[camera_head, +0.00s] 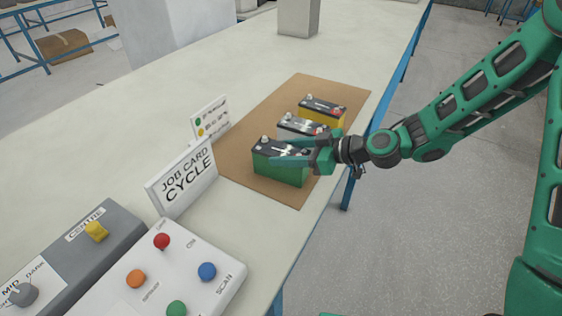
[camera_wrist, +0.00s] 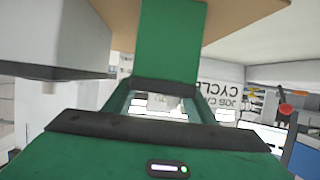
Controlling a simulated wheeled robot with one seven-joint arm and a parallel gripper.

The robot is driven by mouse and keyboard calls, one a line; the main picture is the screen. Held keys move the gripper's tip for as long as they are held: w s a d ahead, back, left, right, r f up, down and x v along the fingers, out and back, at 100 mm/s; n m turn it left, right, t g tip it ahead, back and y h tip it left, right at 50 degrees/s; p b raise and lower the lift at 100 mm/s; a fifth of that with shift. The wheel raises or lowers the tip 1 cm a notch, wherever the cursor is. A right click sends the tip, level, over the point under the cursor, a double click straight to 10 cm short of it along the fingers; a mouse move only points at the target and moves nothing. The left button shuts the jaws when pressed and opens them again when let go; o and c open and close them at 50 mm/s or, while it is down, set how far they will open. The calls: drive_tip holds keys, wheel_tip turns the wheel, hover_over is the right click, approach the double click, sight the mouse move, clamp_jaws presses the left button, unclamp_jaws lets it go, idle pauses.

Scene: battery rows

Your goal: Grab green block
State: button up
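The green block is a green battery (camera_head: 278,173) with a black lid, standing on the brown mat at the near end of a row. My gripper (camera_head: 277,150) reaches in from the right at lid height, its fingers apart, and covers part of the lid. In the wrist view, which is upside down, the green battery (camera_wrist: 170,40) hangs from the mat at the top centre. My gripper (camera_wrist: 165,92) shows there with a finger on each side of the lid. I cannot tell whether the fingers touch it.
A grey-white battery (camera_head: 300,126) stands close behind the green one, with a yellow battery (camera_head: 324,110) beyond. The brown mat (camera_head: 240,160) lies near the table's right edge. A job card sign (camera_head: 182,180) and a button panel (camera_head: 165,280) stand at left and front.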

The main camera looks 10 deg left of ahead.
clamp_jaws()
drive_tip(key=shift+r, duration=0.2)
